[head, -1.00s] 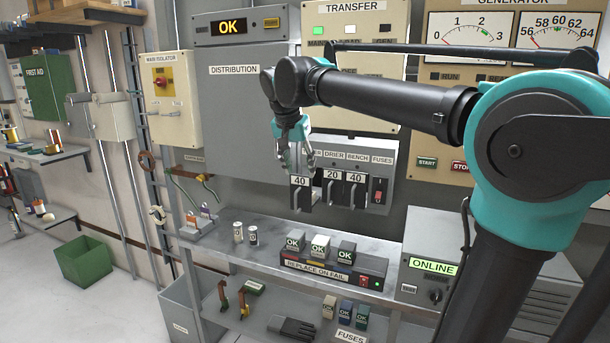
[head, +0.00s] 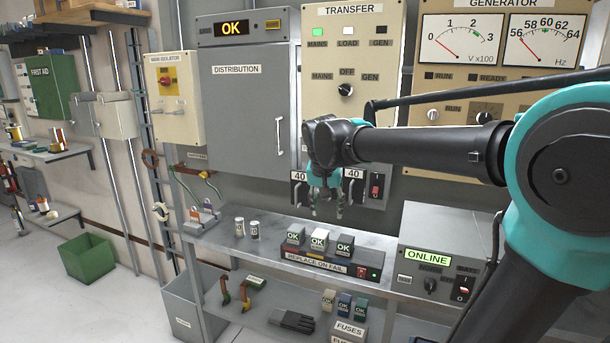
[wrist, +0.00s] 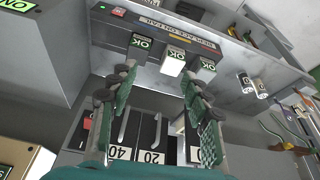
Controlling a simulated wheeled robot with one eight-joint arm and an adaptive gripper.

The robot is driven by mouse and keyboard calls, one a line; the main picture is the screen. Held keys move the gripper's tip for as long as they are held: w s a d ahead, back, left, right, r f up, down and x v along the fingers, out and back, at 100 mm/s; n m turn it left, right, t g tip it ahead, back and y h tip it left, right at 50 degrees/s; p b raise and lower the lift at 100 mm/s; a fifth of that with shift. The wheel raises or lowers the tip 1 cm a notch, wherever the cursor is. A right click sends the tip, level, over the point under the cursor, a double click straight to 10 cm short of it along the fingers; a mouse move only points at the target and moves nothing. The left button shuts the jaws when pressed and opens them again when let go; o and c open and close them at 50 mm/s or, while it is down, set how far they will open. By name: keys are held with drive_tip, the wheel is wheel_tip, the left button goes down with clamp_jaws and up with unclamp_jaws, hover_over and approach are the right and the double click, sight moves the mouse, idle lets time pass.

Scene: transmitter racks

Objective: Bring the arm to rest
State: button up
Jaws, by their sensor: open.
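The fuse blocks labelled 40 and 20 (wrist: 152,157) show behind and between the fingers. I cannot tell the exact gap between my fingers and the panel. My arm hides part of the panel and of the transfer cabinet (head: 347,60) in the head view.
Below is a metal shelf (head: 215,238) with a charger holding several OK blocks (head: 318,238) and two small cylinders (head: 247,230). A grey ONLINE unit (head: 428,258) stands to the right. The distribution cabinet (head: 245,110) is behind; a green bin (head: 88,257) is on the floor at left.

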drive_tip(key=s+d+f+n, duration=0.1)
drive_tip(key=s+d+f, duration=0.3)
drive_tip(key=s+f, duration=0.2)
drive_tip(key=s+d+f+n, duration=0.1)
drive_tip(key=s+d+f, duration=0.3)
drive_tip(key=f, duration=0.6)
drive_tip(key=s+d+f+n+y, duration=0.1)
drive_tip(key=s+d+f, duration=0.4)
drive_tip(key=s+f, duration=0.3)
drive_tip(key=shift+s, duration=0.15)
